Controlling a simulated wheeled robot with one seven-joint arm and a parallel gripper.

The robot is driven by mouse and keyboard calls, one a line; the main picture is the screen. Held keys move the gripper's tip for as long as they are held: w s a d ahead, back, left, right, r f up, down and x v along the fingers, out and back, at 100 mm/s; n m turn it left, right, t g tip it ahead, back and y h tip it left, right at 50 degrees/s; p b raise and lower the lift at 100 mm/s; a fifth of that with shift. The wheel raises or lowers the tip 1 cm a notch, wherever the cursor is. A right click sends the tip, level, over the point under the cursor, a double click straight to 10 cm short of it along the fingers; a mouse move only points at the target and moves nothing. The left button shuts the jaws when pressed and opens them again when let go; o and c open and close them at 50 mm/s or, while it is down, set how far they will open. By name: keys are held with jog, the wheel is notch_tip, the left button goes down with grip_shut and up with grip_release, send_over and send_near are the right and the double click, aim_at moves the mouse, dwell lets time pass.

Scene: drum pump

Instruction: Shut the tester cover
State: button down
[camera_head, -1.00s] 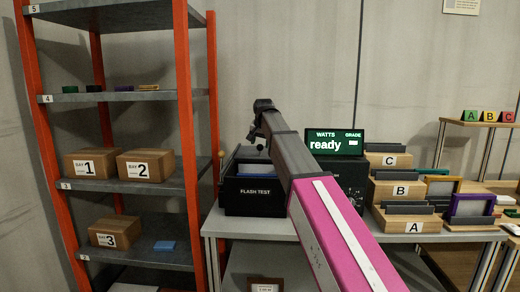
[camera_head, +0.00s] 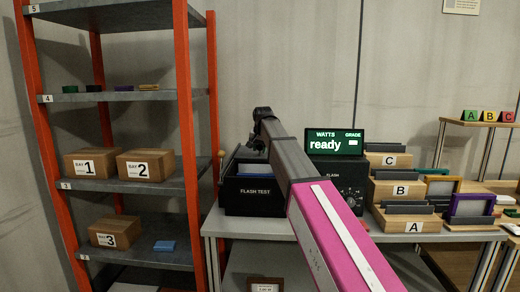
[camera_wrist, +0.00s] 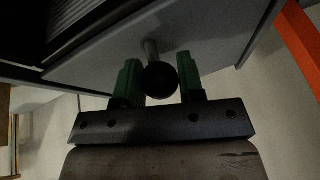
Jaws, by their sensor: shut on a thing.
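The tester is a black box labelled FLASH TEST (camera_head: 254,192), standing on the grey bench left of the display. Its top looks open toward me in the head view, with a lighter inside edge, but my arm partly hides it. My gripper (camera_wrist: 158,76) has green fingers on either side of a round black knob (camera_wrist: 160,80) and is shut on it. In the head view the fingers cannot be made out; my wrist is above the box's back part.
A display (camera_head: 335,142) reading "ready" stands right of the tester. Wooden holders A, B and C (camera_head: 398,189) stand farther right. An orange-post shelf (camera_head: 187,110) with boxes rises close on the left. The wall is behind.

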jog(key=s, duration=2.1)
jog(key=shift+s+a, duration=0.15)
jog(key=shift+a, duration=0.2)
jog(key=c, duration=0.8)
grip_release()
jog(key=shift+s, duration=0.1)
jog(key=shift+o, duration=0.2)
jog(key=shift+r, duration=0.15)
jog(key=a+v, duration=0.1)
jog(key=v, duration=0.9)
jog(key=shift+s+d+r, duration=0.15)
jog(key=shift+d+r, duration=0.05)
jog(key=shift+d, duration=0.35)
